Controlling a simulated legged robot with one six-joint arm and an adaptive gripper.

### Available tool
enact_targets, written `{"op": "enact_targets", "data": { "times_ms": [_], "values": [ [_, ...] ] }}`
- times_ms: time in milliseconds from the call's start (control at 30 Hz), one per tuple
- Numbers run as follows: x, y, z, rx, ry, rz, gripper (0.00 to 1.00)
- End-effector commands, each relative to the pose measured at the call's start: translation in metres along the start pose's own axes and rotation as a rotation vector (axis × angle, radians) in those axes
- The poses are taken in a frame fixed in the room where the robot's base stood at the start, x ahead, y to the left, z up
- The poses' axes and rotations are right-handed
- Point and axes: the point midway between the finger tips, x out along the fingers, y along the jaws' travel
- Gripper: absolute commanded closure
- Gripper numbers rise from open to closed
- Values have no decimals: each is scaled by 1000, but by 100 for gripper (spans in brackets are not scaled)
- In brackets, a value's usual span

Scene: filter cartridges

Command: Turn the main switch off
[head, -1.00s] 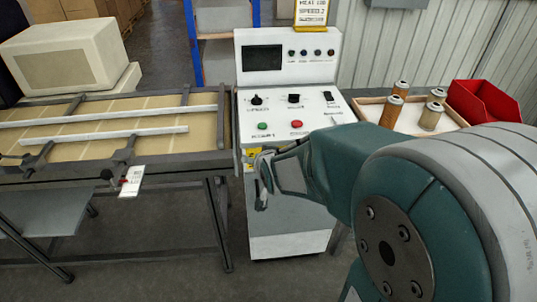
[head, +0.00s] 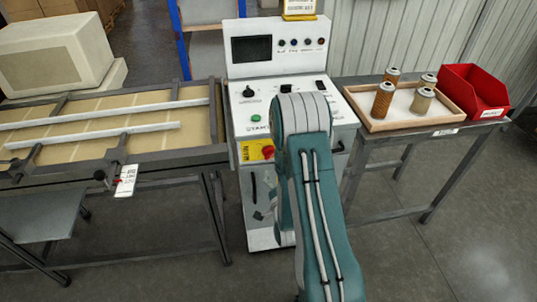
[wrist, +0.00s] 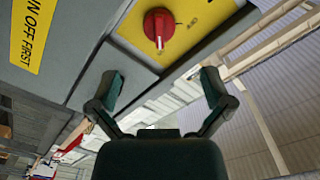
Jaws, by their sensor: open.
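The main switch is a red rotary knob (wrist: 158,26) on a yellow plate (wrist: 190,42), on the front of the machine cabinet. A white line on the knob points down in the wrist view. In the head view the knob (head: 268,152) shows beside my arm, on the yellow plate (head: 252,150) below the control panel. My gripper (wrist: 162,88) is open and empty, its two fingers spread apart. In the wrist view the knob lies beyond the fingertips, above the gap between them, and is not touched. In the head view my arm hides the gripper.
The control panel (head: 240,125) above has a green button (head: 256,118) and black knobs. A conveyor table (head: 110,161) stands left. A side table at right bears a wooden tray (head: 400,127) with several filter cartridges and a red bin (head: 475,88). A yellow warning label (wrist: 33,30) shows in the wrist view.

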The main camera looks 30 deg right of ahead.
Motion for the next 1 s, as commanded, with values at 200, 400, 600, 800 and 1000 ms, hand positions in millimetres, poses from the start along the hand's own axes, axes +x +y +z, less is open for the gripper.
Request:
{"op": "enact_targets", "data": {
  "times_ms": [200,400,600,800,1000],
  "values": [
    [25,0,-1,2,6,-5,0],
    [63,-1,-1,1,5,-5,0],
    [94,0,0,1,3,-3,0],
    [107,0,-1,1,3,-2,0],
    [107,0,-1,1,2,-2,0]
  ]
}}
